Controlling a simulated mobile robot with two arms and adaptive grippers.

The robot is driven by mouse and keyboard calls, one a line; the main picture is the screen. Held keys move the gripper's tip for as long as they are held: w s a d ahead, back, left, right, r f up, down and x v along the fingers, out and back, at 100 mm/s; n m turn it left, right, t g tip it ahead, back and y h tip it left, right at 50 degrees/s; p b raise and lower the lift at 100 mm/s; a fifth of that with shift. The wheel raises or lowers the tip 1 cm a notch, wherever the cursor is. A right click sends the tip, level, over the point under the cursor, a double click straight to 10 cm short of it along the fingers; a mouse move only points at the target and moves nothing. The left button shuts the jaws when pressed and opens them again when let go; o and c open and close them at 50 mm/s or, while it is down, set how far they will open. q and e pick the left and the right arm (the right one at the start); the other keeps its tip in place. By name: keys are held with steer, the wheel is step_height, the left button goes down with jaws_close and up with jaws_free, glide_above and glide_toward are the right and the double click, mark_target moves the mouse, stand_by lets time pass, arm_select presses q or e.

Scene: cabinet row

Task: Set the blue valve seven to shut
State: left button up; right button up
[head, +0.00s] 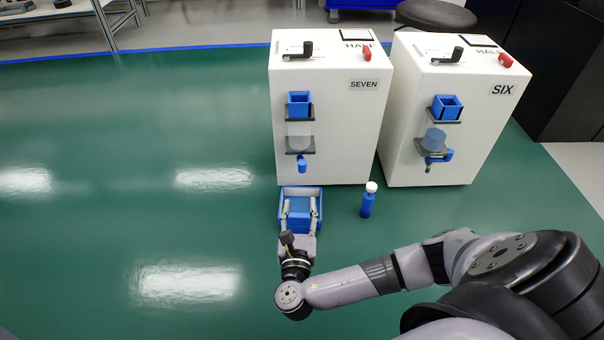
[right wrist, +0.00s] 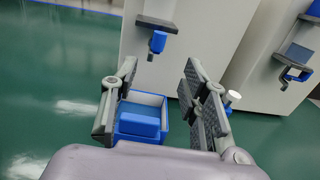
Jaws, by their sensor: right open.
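The white cabinet marked SEVEN (head: 325,125) stands ahead of me. The blue valve seven (head: 302,163) sits low on its front, under a grey bracket, and its handle hangs downward. It also shows in the right wrist view (right wrist: 157,42). My right gripper (head: 299,205) is open in front of the cabinet, over a blue tray (head: 321,210), nearer to me than the valve and apart from it. In the right wrist view both fingers (right wrist: 160,95) are spread wide with nothing held between them. My left gripper is out of view.
A blue bottle with a white cap (head: 367,202) stands right of the tray. A blue block (right wrist: 138,125) shows at the tray. The green floor to the left is clear.

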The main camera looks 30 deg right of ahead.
mark_target(302, 168)
steer(key=b+x, duration=0.2)
steer(key=x, duration=0.2)
steer(key=b+x, duration=0.3)
steer(key=x, duration=0.2)
steer(key=b+x, duration=0.3)
steer(key=x, duration=0.1)
steer(key=shift+w+d+f, duration=0.2)
steer(key=shift+w+f, duration=0.05)
steer(key=shift+w+d+r, duration=0.15)
steer(key=shift+w+d, duration=0.25)
steer(key=shift+w, duration=0.1)
steer(key=shift+c, duration=0.2)
jaws_close()
